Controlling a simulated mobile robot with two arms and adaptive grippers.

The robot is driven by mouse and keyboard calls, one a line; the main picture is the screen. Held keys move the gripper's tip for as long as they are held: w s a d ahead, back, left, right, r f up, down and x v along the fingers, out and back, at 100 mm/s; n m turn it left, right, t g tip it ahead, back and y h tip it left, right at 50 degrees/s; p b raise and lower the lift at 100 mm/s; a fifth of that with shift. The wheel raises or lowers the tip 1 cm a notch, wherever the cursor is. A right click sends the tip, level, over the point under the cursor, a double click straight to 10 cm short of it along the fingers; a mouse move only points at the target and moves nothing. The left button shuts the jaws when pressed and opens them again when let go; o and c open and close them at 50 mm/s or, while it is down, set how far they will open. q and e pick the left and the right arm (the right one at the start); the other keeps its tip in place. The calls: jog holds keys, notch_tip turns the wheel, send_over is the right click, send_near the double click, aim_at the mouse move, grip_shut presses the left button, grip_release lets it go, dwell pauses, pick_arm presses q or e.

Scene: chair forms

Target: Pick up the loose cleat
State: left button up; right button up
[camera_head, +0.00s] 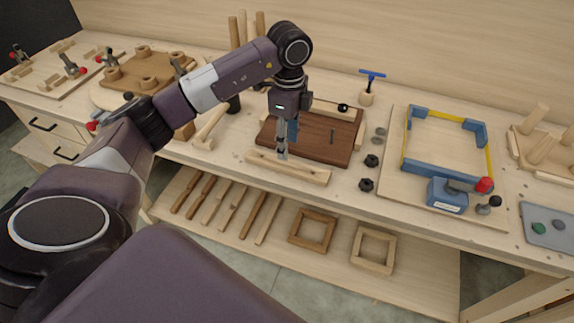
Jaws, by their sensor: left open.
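A pale wooden cleat (304,173) lies near the bench's front edge, along the front side of a dark brown panel (323,149). The gripper is open. I cannot tell whether its fingertips touch the cleat. My right gripper is not in view.
Black knobs (367,185) lie right of the panel. A blue and yellow frame (410,143) with a blue clamp block (447,195) stands further right. A wooden mallet (209,130) lies to the left. The shelf below (335,280) holds wooden legs and two square frames.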

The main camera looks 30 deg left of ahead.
pick_arm(q)
jog(key=f, duration=0.2)
jog(key=f+p, duration=0.1)
jog(key=f, duration=0.1)
jog(key=f+p, duration=0.1)
jog(key=f, duration=0.1)
jog(key=shift+s+f, duration=0.25)
jog(key=shift+f, duration=0.2)
jog(key=c, duration=0.9)
jog(key=shift+c, duration=0.5)
jog(key=shift+w+r, duration=0.1)
jog(key=shift+r, duration=0.05)
jog(key=shift+r, duration=0.6)
notch_tip(320, 180, up, 13)
jog(key=b, duration=0.3)
notch_tip(320, 180, up, 6)
jog(key=p, duration=0.1)
send_over(287, 163)
jog(key=shift+d+f, duration=0.1)
jog(key=shift+f, duration=0.1)
